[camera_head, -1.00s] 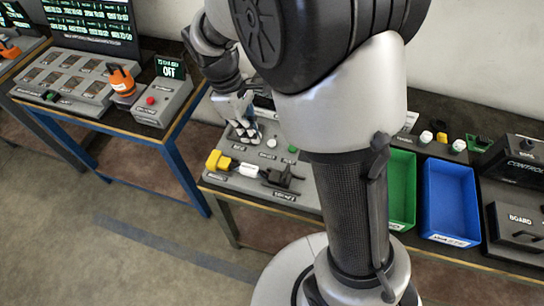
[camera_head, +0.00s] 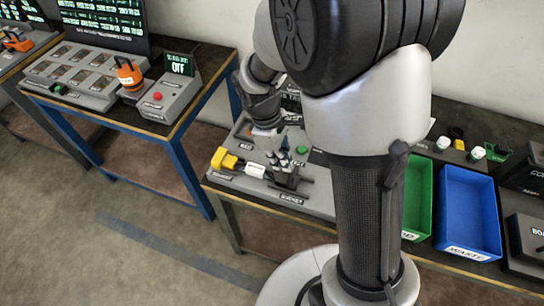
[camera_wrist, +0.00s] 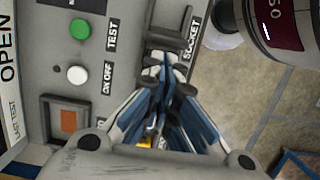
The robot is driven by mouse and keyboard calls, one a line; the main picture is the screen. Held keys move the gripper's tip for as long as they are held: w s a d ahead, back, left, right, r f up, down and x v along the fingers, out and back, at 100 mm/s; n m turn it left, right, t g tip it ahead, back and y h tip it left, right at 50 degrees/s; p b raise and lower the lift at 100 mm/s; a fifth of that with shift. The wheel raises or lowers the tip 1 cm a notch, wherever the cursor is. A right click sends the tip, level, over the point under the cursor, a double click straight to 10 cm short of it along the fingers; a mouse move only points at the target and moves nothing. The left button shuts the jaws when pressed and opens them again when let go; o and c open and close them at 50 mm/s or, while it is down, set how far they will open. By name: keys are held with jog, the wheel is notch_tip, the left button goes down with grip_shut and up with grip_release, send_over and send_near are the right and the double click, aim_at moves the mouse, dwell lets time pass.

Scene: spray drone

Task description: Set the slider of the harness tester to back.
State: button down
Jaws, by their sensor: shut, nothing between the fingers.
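The harness tester (camera_head: 320,202) is a grey panel on the dark bench in the head view. A dark fitting (camera_head: 291,181) sits at its front edge, behind a label that seems to read SOCKET. My gripper (camera_head: 283,165) is shut and empty, pointing down just above this fitting. In the wrist view its fingertips (camera_wrist: 165,68) lie close together over the fitting (camera_wrist: 178,25), next to the SOCKET label (camera_wrist: 190,38). I cannot tell whether they touch it. I cannot pick out the slider for certain; my gripper and arm hide part of the panel.
A yellow plug (camera_head: 223,160) and a white connector (camera_head: 254,171) lie left of my gripper. A green button (camera_wrist: 79,29) and a white button (camera_wrist: 77,75) are on the panel. A green bin (camera_head: 415,236) and blue bin (camera_head: 440,242) stand to the right.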

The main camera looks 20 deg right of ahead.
jog(key=shift+d, duration=0.1)
jog(key=s+d+p, duration=0.1)
jog(key=s+d, duration=0.3)
jog(key=d, duration=0.1)
jog(key=shift+d, duration=0.15)
dwell(0.4)
jog(key=w+a+r+p, duration=0.2)
jog(key=a, duration=0.1)
jog(key=shift+w+a+r+p, duration=0.1)
jog(key=shift+w+a+p, duration=0.15)
jog(key=shift+w+p, duration=0.1)
jog(key=p+v, duration=0.2)
jog(key=v, duration=0.6)
jog(key=shift+r, duration=0.3)
